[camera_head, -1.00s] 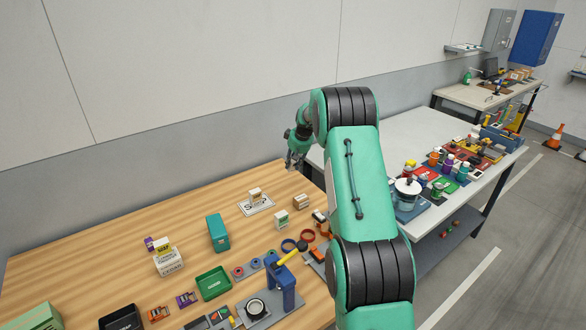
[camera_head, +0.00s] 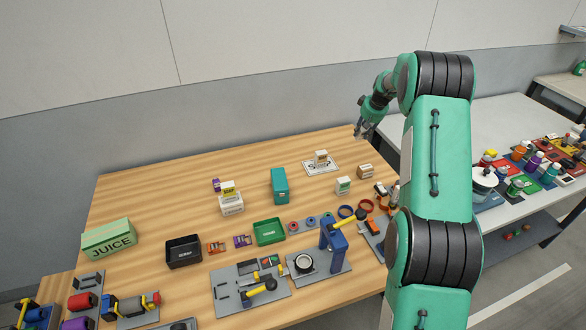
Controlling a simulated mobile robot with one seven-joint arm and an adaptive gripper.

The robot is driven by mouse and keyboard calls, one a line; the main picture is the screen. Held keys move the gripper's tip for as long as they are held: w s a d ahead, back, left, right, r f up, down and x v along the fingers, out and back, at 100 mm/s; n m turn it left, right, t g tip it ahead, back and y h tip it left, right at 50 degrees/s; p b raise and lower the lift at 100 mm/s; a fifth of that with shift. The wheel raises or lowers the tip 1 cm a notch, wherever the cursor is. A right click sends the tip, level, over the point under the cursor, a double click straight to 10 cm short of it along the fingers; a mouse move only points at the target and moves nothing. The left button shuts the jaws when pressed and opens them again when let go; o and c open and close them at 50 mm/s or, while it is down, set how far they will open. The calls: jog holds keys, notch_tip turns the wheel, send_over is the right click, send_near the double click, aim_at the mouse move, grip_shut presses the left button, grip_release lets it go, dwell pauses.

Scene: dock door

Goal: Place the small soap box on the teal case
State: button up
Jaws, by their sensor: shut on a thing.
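The teal case (camera_head: 279,186) stands upright near the middle of the wooden table. A small yellow-and-white box (camera_head: 229,188), apparently lettered SOAP, sits on a white carton (camera_head: 232,205) left of the case. My gripper (camera_head: 363,131) is in the air near the table's back right corner, well right of the case and apart from it. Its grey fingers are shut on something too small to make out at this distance.
A small box stands on a white sign plate (camera_head: 308,170) right of the case, with more small boxes beyond. A green tray (camera_head: 257,236) and black bin (camera_head: 183,264) lie in front. A blue clamp stand (camera_head: 334,246) rises nearby. The table's back left is clear.

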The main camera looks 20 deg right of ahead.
jog(key=s+a+r+g+p, duration=0.1)
jog(key=s+a+p, duration=0.4)
jog(key=a, duration=0.6)
jog(key=s+a+r+g+p, duration=0.1)
jog(key=s+a+p, duration=0.35)
jog(key=a, duration=0.65)
jog(key=s+a+r+g+p, duration=0.1)
jog(key=s+a+p, duration=0.4)
jog(key=a, duration=0.6)
jog(key=s+a+r+g+p, duration=0.1)
jog(key=s+a+p, duration=0.2)
jog(key=s+a, duration=0.5)
jog(key=s, duration=0.3)
jog(key=shift+s+a+p, duration=0.15)
jog(key=shift+a+p, duration=0.2)
jog(key=shift+a, duration=0.05)
jog(key=shift+w, duration=0.2)
jog(key=p, duration=0.2)
send_over(278, 178)
jog(key=shift+f, duration=0.8)
jog(key=shift+f, duration=1.7)
jog(key=shift+f, duration=0.2)
